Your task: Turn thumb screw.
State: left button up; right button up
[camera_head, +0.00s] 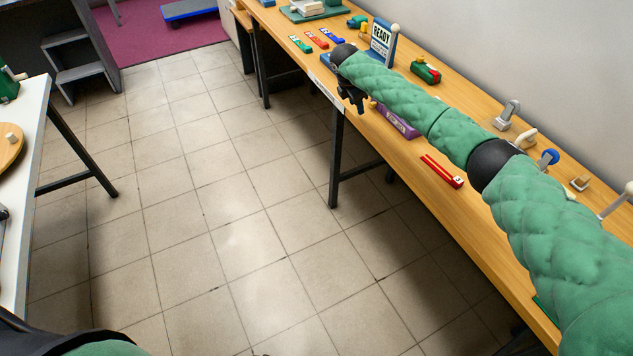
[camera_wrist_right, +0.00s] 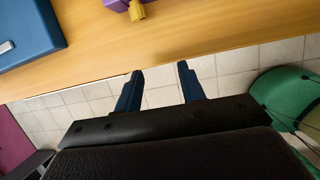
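A purple block (camera_head: 398,120) lies on the wooden bench, partly hidden by my right arm. In the right wrist view, the purple block (camera_wrist_right: 115,4) is at the top edge, with a yellow knob (camera_wrist_right: 137,11), which looks like the thumb screw, sticking out toward the bench edge. My right gripper (camera_head: 352,100) is just off the bench's front edge, to the left of the purple block. In the wrist view, its two blue fingers (camera_wrist_right: 160,71) are apart with nothing between them, short of the yellow knob. My left gripper is not in view.
The wooden bench (camera_head: 440,205) runs along the wall. A red tool (camera_head: 442,171) lies near its edge, and a READY sign (camera_head: 382,42) stands behind my right arm. A blue object (camera_wrist_right: 28,32) sits left of the gripper. The tiled floor (camera_head: 235,220) is clear.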

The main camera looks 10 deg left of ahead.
jog(key=s+a+f+m+y+b, duration=0.1)
jog(key=s+a+f, duration=0.2)
jog(key=s+f, duration=0.2)
jog(key=s+a+f+m+g+y+b, duration=0.1)
jog(key=s+a+f, duration=0.2)
jog(key=s+f, duration=0.3)
jog(key=s+a+f+m+y+b, duration=0.1)
jog(key=s+a+f, duration=0.3)
jog(key=s, duration=0.5)
jog(key=shift+s+f+y, duration=0.3)
jog(key=shift+s+f, duration=0.1)
jog(key=shift+f, duration=0.65)
